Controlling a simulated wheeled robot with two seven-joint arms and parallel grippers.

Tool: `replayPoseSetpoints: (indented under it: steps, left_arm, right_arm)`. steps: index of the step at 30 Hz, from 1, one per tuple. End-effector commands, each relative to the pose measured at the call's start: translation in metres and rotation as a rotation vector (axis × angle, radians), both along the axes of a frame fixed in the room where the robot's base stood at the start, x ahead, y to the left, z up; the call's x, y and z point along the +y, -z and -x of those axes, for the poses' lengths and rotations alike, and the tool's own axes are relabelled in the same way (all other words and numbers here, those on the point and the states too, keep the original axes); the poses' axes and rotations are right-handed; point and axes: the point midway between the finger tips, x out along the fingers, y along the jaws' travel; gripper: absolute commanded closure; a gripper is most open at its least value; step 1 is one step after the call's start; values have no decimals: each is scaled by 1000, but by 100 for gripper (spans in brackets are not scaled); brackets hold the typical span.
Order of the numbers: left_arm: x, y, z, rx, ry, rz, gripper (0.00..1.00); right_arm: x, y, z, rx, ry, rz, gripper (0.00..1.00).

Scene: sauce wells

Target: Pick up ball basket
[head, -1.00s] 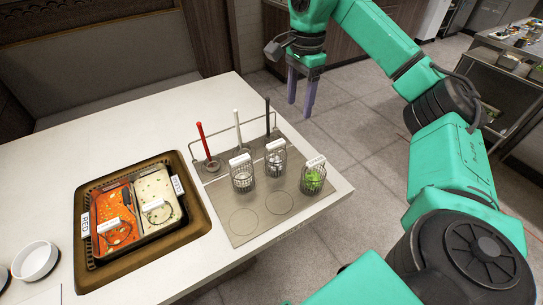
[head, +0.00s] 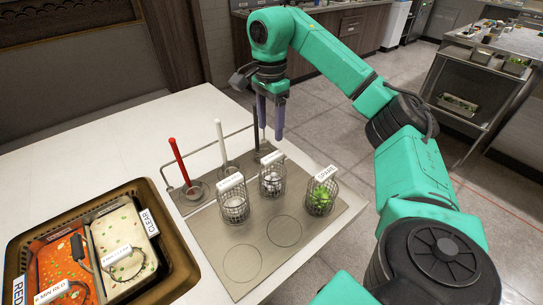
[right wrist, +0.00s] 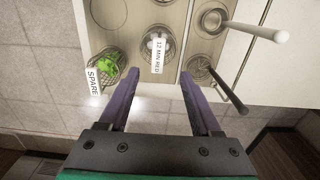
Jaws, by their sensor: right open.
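The ball basket (head: 272,183) is a small wire basket holding white balls, standing upright in the middle of three baskets on the grey plate. In the right wrist view the basket (right wrist: 157,57) shows a white tag reading "12 MIN RED". My right gripper (head: 271,132) is open and empty, its purple fingers pointing down above and behind the baskets, near the black-handled tool. In the right wrist view its fingertips (right wrist: 159,76) sit either side of the ball basket's line, apart from it. My left gripper is not in view.
A basket of green leaves (head: 320,200) tagged SPARE stands to the right, another wire basket (head: 234,207) to the left. Red (head: 180,160), white (head: 221,145) and black (head: 256,135) handles stand behind. A brown tray (head: 180,240) holds red and clear broths. Two marked circles are empty.

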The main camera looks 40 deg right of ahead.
Motion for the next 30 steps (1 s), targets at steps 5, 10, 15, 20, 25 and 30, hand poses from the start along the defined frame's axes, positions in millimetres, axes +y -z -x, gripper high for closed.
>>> replayPoseSetpoints:
  steps: [5, 10, 15, 20, 25, 30]
  left_arm:
    - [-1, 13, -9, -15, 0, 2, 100]
    - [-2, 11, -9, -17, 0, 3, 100]
    - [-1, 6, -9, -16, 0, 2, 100]
    - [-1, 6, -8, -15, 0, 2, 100]
    - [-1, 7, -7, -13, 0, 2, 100]
    - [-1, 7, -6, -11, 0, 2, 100]
  right_arm:
    - [-1, 49, 1, 6, 1, 1, 35]
    - [-1, 71, 1, 4, 1, 1, 35]
    - [-1, 102, 3, 5, 0, 0, 35]
    - [-1, 119, 3, 1, 1, -1, 35]
    - [-1, 119, 2, 0, 1, -1, 39]
    - [-1, 119, 2, 1, 0, 0, 100]
